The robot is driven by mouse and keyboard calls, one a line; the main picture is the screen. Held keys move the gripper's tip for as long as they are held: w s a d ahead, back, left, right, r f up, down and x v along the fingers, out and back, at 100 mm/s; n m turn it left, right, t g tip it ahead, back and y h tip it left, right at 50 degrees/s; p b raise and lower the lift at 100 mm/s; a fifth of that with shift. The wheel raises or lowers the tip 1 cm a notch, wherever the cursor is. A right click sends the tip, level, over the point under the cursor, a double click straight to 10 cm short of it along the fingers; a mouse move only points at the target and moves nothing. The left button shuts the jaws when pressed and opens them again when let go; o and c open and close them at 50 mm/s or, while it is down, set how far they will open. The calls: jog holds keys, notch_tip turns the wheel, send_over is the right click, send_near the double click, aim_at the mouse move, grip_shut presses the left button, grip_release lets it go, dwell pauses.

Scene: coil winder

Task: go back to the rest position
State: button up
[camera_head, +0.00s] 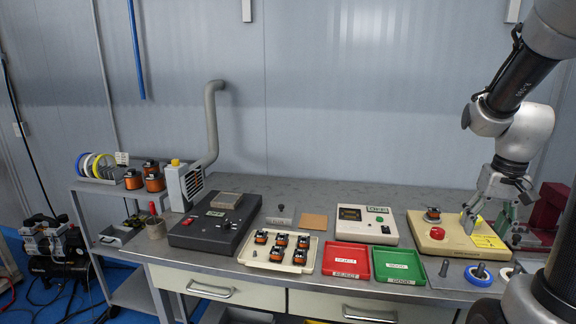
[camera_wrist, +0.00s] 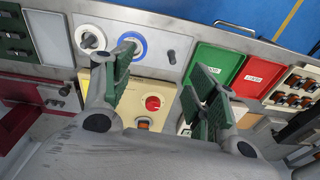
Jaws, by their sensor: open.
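My gripper (camera_head: 494,212) hangs at the right in the head view, over the right part of a beige machine base (camera_head: 452,248). In the wrist view my gripper (camera_wrist: 165,82) shows its two green-padded fingers spread apart, with nothing between them. The beige base (camera_wrist: 140,87) with its red button (camera_wrist: 152,103) lies beyond the fingers. In the head view, a small dark and orange coil (camera_head: 432,215) sits on the base, behind the red button (camera_head: 437,233). My fingers hide part of the base's right side.
A cream tray (camera_head: 272,266) of several coils, a red tray (camera_head: 346,260) and a green tray (camera_head: 399,265) lie along the bench front. A blue ring (camera_head: 478,275) lies at the front right. A dark red block (camera_head: 548,206) stands right of my gripper. Wall space above the bench is clear.

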jog(key=s+a+r+n+t, duration=0.3)
jog(key=s+a+r, duration=0.6)
jog(key=s+a, duration=0.2)
jog(key=shift+a+r+n, duration=0.25)
jog(key=shift+a+n, duration=0.15)
jog(key=shift+a, duration=0.2)
dwell(1.1)
